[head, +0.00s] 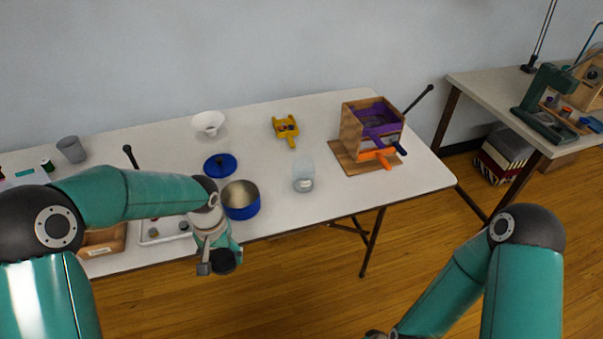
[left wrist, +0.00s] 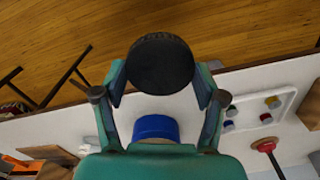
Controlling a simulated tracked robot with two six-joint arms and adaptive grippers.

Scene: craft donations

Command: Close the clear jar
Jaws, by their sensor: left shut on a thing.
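The clear jar (head: 303,178) stands upright on the table's front part, right of the blue pot, with something pale at its bottom. Its top looks open. My left gripper (head: 213,264) is off the table's front edge, left of the jar and apart from it. It is shut on a round black lid (head: 224,262). In the left wrist view the lid (left wrist: 160,63) is clamped by its rim between both fingers.
A blue pot (head: 241,208) and its blue lid (head: 220,166) are left of the jar. A wooden box (head: 357,130) with purple and orange clamps stands right. A yellow toy (head: 286,128) and white bowl (head: 208,122) are behind. A white tray (head: 152,238) lies left. Table around the jar is clear.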

